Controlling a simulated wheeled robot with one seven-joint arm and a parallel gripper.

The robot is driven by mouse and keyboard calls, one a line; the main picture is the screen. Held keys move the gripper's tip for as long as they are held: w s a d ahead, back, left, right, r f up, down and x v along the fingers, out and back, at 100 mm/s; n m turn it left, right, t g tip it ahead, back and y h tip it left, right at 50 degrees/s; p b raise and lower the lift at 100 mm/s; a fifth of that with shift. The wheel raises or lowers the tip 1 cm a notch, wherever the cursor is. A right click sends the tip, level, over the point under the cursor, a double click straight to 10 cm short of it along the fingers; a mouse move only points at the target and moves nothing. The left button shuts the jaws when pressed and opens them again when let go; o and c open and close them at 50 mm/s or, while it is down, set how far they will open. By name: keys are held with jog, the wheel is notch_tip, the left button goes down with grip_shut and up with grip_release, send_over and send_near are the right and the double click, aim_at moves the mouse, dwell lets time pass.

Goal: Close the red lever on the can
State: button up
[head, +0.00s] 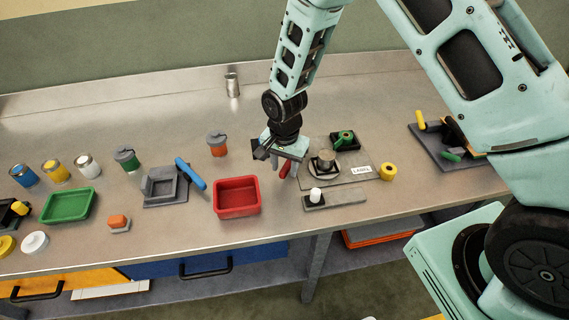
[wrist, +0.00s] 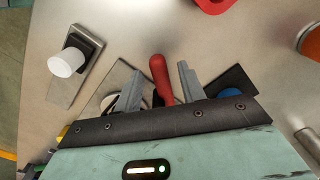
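In the wrist view the red lever (wrist: 160,76) points up the picture between my two fingers. My gripper (head: 286,167) is low over the bench at the lever. Its fingers also show in the wrist view (wrist: 160,68); they are apart, with a visible gap on both sides of the lever. The lever's base and most of the can are hidden behind the gripper body in the wrist view.
A grey block with a white knob (head: 333,198) lies just in front of the plate. A red tray (head: 237,211) is close on the left.

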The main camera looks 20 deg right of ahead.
aim_at(313, 181)
grip_shut()
jog(key=shift+s+d, duration=0.1)
jog(key=shift+s+d+n+b, duration=0.4)
jog(key=shift+s+d+n, duration=0.15)
jog(key=shift+n, duration=0.25)
jog(key=shift+s+d+n+b, duration=0.2)
jog(key=shift+s+d+n, duration=0.05)
jog(key=shift+d+n, duration=0.3)
jog(key=shift+s+d+n+b, duration=0.15)
jog(key=shift+s+d+n, duration=0.1)
jog(key=shift+d+n, duration=0.3)
jog(key=shift+s+d+n+b, duration=0.2)
jog(key=shift+s+d+n, duration=0.05)
jog(key=shift+d+n, duration=0.65)
jog(key=shift+s+d+n+b, duration=0.15)
jog(key=shift+s+d+n, duration=0.05)
jog(key=shift+d+n, duration=0.65)
jog(key=shift+d, duration=0.1)
grip_release()
